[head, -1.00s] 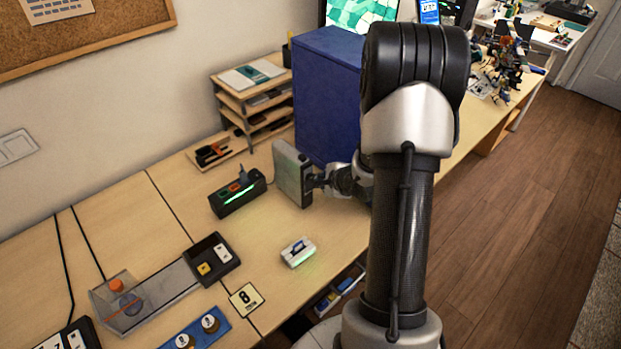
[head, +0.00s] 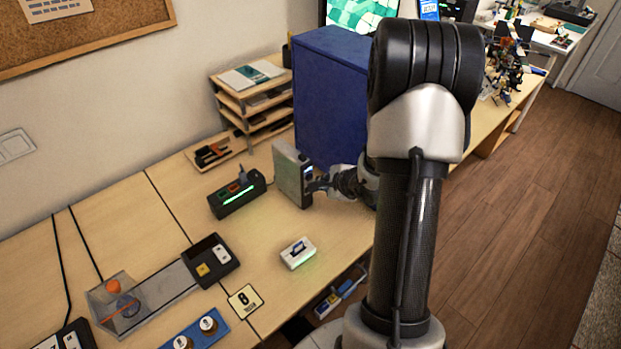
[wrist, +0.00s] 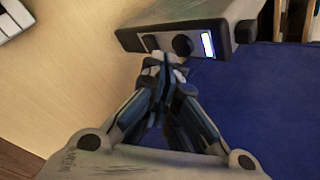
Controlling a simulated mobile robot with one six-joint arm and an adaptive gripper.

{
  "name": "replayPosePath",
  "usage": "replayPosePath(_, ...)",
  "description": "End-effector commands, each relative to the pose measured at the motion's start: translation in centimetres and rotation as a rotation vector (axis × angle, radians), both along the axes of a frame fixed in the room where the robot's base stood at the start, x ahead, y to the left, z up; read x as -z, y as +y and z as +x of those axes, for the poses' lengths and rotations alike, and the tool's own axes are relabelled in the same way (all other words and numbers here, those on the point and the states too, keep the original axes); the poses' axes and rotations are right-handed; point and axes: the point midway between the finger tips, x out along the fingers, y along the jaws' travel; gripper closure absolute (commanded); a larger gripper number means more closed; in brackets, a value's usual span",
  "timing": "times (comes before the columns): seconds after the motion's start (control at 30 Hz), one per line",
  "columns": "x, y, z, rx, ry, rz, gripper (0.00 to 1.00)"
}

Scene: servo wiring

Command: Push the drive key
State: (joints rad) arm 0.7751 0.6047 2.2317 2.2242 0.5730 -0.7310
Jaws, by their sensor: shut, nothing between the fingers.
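A grey upright box (head: 291,174) stands on the table beside the blue cabinet. Its front face shows in the wrist view (wrist: 185,32), with a dark round knob (wrist: 182,46), a small round feature (wrist: 150,43) left of it and a lit white-blue panel (wrist: 208,45) at the right. I cannot tell which part is the drive key. My gripper (wrist: 167,62) is shut and empty, its tips close in front of the lower face, near the knob and the small round feature. Contact cannot be told. In the head view my gripper (head: 318,186) is just right of the box.
The blue cabinet (head: 333,95) stands close behind. A dark block with a green light strip (head: 238,196) is left of the box. A white block (head: 298,253) and a black tray (head: 211,261) lie nearer. The table between them is bare.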

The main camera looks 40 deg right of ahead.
Motion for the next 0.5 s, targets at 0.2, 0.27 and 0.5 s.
replayPosePath(0.2, 0.2, -0.3, -2.3, 0.005, 0.001, 0.001, 1.0)
replayPosePath(0.27, 0.1, -0.3, -2.9, 0.004, 0.001, 0.0, 1.0)
replayPosePath(0.5, 0.1, -0.5, -5.1, 0.004, 0.001, 0.002, 1.0)
